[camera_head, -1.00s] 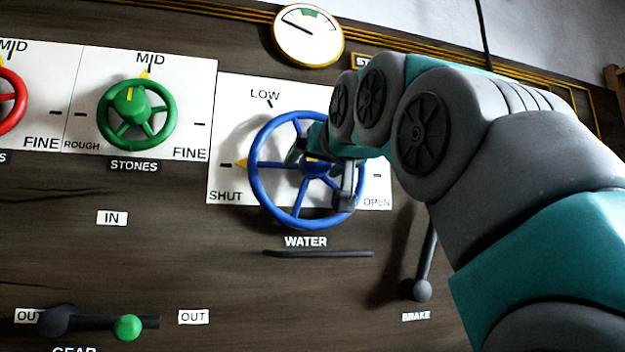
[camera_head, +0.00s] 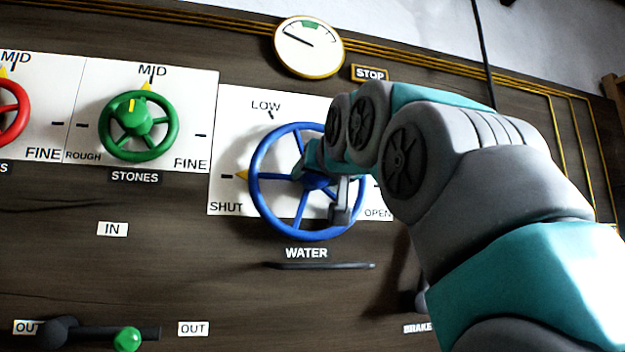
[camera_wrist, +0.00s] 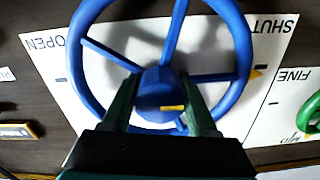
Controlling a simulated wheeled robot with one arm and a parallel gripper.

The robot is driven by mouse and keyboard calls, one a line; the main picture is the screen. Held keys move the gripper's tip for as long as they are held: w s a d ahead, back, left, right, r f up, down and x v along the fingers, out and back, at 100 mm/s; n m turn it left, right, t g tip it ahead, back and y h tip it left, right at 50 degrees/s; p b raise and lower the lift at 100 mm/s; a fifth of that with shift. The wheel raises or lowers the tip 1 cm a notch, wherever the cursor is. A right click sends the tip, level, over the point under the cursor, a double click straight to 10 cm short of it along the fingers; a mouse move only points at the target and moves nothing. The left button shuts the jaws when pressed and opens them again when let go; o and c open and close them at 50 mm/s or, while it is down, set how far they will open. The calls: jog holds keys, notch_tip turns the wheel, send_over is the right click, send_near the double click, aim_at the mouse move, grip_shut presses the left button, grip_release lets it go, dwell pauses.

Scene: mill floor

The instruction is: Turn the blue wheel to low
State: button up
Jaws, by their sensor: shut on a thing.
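The blue wheel (camera_head: 256,208) is mounted on a white panel (camera_head: 228,120) marked LOW at the top, SHUT at left and OPEN at right, with a WATER label below. A yellow pointer (camera_head: 242,175) is at the wheel's left edge, by the SHUT mark. My gripper (camera_wrist: 160,108) is at the middle of the wheel, its two fingers on either side of the blue hub (camera_wrist: 158,88), shut on it. In the head view my gripper (camera_head: 325,183) and arm cover part of the wheel's right side.
A green STONES wheel (camera_head: 164,146) and a red wheel (camera_head: 18,134) are to the left. A dark bar (camera_head: 318,266) lies below the WATER label. A green-knobbed gear lever (camera_head: 127,339) is lower left. A gauge (camera_head: 308,47) is above.

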jog(key=c, duration=0.5)
jog(key=shift+o, duration=0.2)
jog(key=m, duration=0.4)
jog(key=shift+r+p, duration=0.1)
jog(key=shift+p, duration=0.3)
jog(key=m+p, duration=0.1)
jog(key=m, duration=0.1)
jog(key=shift+m, duration=0.4)
jog(key=shift+r+m+p, duration=0.1)
jog(key=shift+m+p, duration=0.5)
jog(key=shift+m, duration=0.6)
jog(key=shift+m+p, duration=0.7)
jog(key=shift+m, duration=0.8)
